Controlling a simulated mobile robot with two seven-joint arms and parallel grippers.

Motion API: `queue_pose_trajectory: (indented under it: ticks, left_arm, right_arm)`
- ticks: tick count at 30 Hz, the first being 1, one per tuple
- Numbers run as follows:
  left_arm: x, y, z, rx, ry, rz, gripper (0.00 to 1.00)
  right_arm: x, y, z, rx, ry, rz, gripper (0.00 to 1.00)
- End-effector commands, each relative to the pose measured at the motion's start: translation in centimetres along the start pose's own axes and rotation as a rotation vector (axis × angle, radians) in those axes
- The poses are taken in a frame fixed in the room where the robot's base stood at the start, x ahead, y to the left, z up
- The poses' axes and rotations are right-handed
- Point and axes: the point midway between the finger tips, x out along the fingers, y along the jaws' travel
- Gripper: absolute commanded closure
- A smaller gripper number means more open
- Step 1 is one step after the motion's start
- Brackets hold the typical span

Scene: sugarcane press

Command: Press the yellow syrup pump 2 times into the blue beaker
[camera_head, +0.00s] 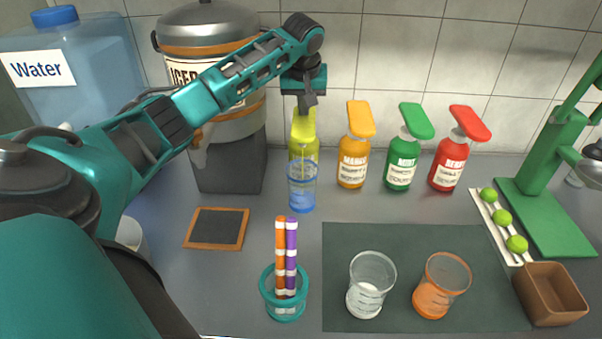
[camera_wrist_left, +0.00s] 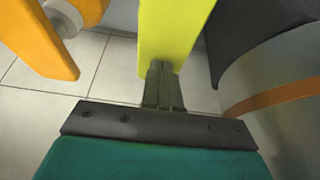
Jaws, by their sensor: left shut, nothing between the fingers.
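The yellow syrup pump (camera_head: 304,123) stands at the back, partly hidden by my left gripper above it and the blue beaker before it. The blue beaker (camera_head: 302,198) is clear with a blue tint and stands upright directly in front of the yellow bottle. My left gripper (camera_head: 308,101) points down, shut and empty, with its fingertips at the top of the yellow pump head. In the left wrist view the shut fingertips (camera_wrist_left: 162,70) overlap the edge of the yellow pump head (camera_wrist_left: 174,28); I cannot tell whether they touch. My right gripper is out of view.
Orange (camera_head: 354,150), green (camera_head: 404,155) and red (camera_head: 450,155) pumps stand right of the yellow one. An ice container (camera_head: 230,125) stands to the left. A stirrer cup (camera_head: 284,308) and two beakers are in front. A green press (camera_head: 540,170) stands at right.

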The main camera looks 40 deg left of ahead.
Motion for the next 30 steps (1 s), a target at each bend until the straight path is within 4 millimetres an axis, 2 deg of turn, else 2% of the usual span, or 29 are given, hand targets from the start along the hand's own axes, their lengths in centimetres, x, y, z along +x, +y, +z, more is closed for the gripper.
queue_pose_trajectory:
  ticks: [7, 15, 30]
  left_arm:
    - [1.1, 0.0, 0.6, 0.002, -0.007, -0.003, 1.00]
    - [1.0, 0.0, 0.6, 0.002, -0.008, -0.003, 1.00]
    - [-1.5, 0.1, -0.5, 0.002, -0.006, -0.001, 1.00]
  right_arm:
    - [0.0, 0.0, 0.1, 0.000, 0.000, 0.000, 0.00]
    - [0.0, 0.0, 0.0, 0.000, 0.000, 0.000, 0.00]
    - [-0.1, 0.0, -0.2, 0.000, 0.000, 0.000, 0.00]
